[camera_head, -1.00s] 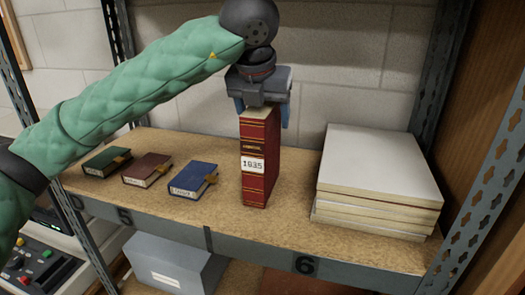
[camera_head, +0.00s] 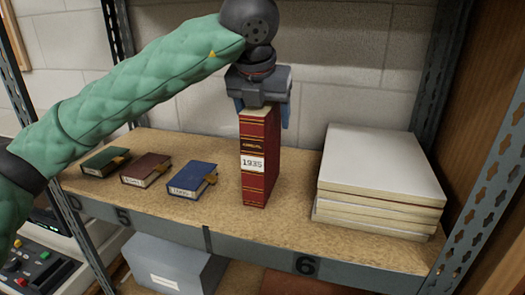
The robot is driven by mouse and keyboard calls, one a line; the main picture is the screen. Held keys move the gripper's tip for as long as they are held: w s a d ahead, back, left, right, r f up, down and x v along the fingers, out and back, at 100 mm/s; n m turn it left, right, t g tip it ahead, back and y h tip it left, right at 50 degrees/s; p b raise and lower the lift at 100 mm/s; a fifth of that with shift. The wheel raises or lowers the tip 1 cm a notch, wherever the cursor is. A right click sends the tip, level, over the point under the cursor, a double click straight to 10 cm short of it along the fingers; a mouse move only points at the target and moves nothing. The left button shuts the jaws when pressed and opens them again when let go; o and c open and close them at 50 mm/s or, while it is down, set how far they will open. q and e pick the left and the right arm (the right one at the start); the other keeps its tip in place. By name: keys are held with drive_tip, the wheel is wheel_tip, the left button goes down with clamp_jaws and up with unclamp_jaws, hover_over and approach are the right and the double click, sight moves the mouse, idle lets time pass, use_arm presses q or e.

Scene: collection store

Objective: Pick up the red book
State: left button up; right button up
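The red book (camera_head: 254,185) stands upright on the wooden shelf board (camera_head: 280,232), with gold bands and a white label reading 1935 on its spine. My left gripper (camera_head: 262,114) is directly above it, pointing down. Its two blue fingers are spread on either side of the book's top end, wider apart than the book is thick, so it looks open around the book. Whether a finger touches the cover cannot be seen clearly. My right gripper is out of view.
Small green (camera_head: 105,160), brown (camera_head: 146,170) and blue (camera_head: 193,180) books lie flat to the left. A stack of white boards or folders (camera_head: 380,165) lies to the right. Metal rack posts (camera_head: 485,205) frame the shelf. A grey box (camera_head: 172,264) is below.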

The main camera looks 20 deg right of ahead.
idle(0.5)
use_arm(q)
clamp_jaws()
